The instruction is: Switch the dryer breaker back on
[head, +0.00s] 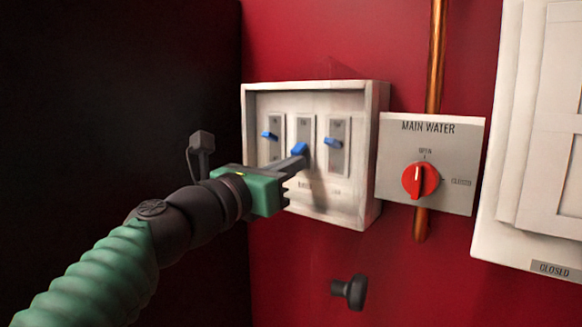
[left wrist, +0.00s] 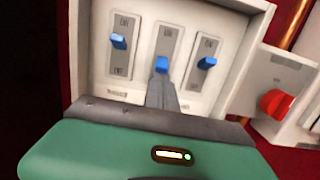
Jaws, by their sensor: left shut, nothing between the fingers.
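The breaker box (head: 372,160) is a white open-fronted panel on the red wall. It holds three switches with blue levers: a left lever (head: 269,135), a middle lever (head: 299,149) and a right lever (head: 332,142). The middle lever (left wrist: 162,64) sits lower on its plate than its neighbours. The small labels are too blurred to read, so I cannot tell which is the dryer's. My left gripper (head: 297,162) is shut and empty, with its tips just below the middle lever, touching or very close. In the left wrist view its fingers (left wrist: 162,84) hide the plate's lower part. My right gripper is not in view.
Right of the box is a MAIN WATER plate (head: 397,180) with a red knob (head: 420,180), in front of a copper pipe (head: 436,60). A white panel marked CLOSED (head: 508,228) stands far right. A dark knob (head: 354,292) shows below the box.

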